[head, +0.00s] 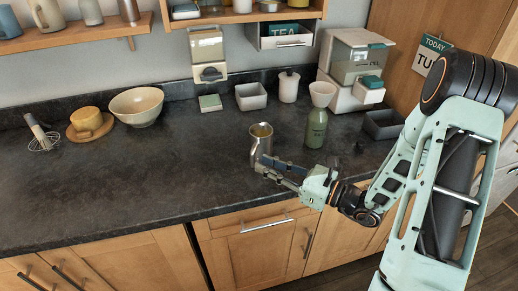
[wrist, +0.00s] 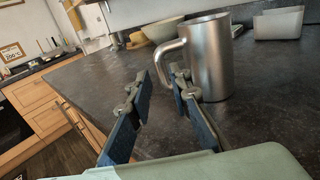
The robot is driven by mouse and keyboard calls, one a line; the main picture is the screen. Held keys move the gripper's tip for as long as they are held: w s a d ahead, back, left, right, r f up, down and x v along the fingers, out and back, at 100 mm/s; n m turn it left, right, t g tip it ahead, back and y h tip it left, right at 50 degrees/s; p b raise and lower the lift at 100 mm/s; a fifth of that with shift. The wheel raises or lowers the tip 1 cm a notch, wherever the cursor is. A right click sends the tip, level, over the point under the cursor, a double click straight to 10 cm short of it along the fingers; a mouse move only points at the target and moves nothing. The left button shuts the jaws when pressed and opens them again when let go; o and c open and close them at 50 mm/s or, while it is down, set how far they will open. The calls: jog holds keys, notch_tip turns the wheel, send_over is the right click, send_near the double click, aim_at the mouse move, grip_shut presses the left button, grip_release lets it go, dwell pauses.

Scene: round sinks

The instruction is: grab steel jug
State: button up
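My gripper (wrist: 166,80) is open. Its two dark fingers are apart, with the tips just short of the handle and roughly in line with it. I cannot tell whether a finger touches the jug. In the head view my gripper (head: 264,167) is low over the counter at the jug's near side and hides its lower part.
The green bottle (head: 316,128) stands right of the jug. A dark box (head: 383,124) stands at right. A bowl (head: 137,106) is at left. The counter (head: 130,175) left of the jug is clear.

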aim_at(253, 165)
jog(key=x, duration=0.5)
jog(key=shift+w+r+p, duration=0.1)
jog(key=shift+r+p, duration=0.05)
jog(key=shift+p, duration=0.2)
jog(key=shift+c, duration=0.4)
grip_shut()
